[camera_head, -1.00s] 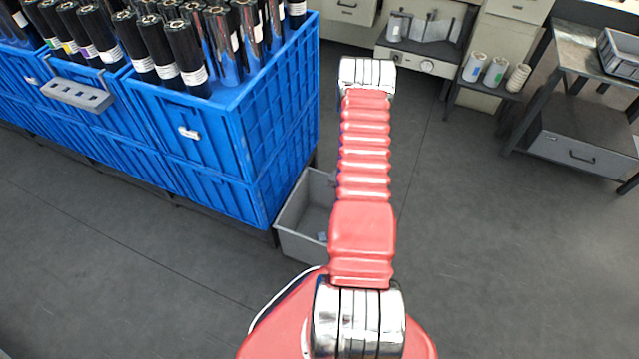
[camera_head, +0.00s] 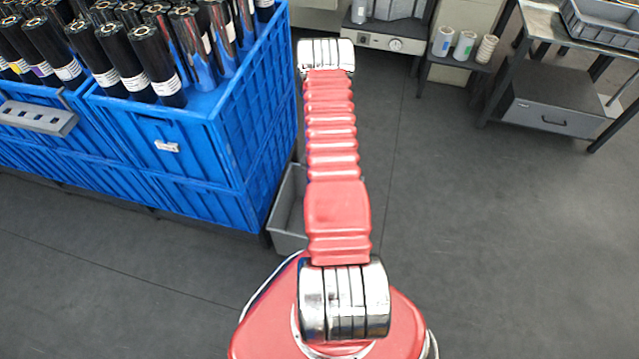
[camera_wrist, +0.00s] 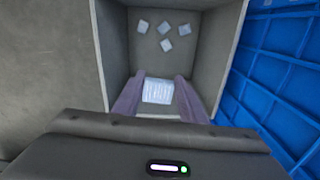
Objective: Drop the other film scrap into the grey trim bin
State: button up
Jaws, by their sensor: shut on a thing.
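The grey trim bin (camera_head: 288,215) stands on the floor beside the blue crate, partly hidden by my arm in the head view. In the wrist view I look down into the bin (camera_wrist: 112,60). Several small pale film scraps (camera_wrist: 166,45) lie on its floor. My gripper (camera_wrist: 158,78) points down over the bin's inside. It is shut on another pale film scrap (camera_wrist: 157,91), which sits between the two purple-grey fingers. I cannot tell its exact height over the bin floor. My gripper is hidden in the head view.
A blue crate (camera_head: 200,170) full of black and shiny rolls stands left of the bin, close beside it. A low shelf with several small rolls (camera_head: 465,47) and a metal table (camera_head: 560,50) are at the back right. The floor at right is clear.

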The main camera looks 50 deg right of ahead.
jog(key=shift+f, duration=2.95)
jog(key=o, duration=1.1)
jog(key=shift+r, duration=0.1)
notch_tip(320, 180, up, 14)
jog(key=shift+f, duration=0.2)
jog(key=shift+s, duration=0.15)
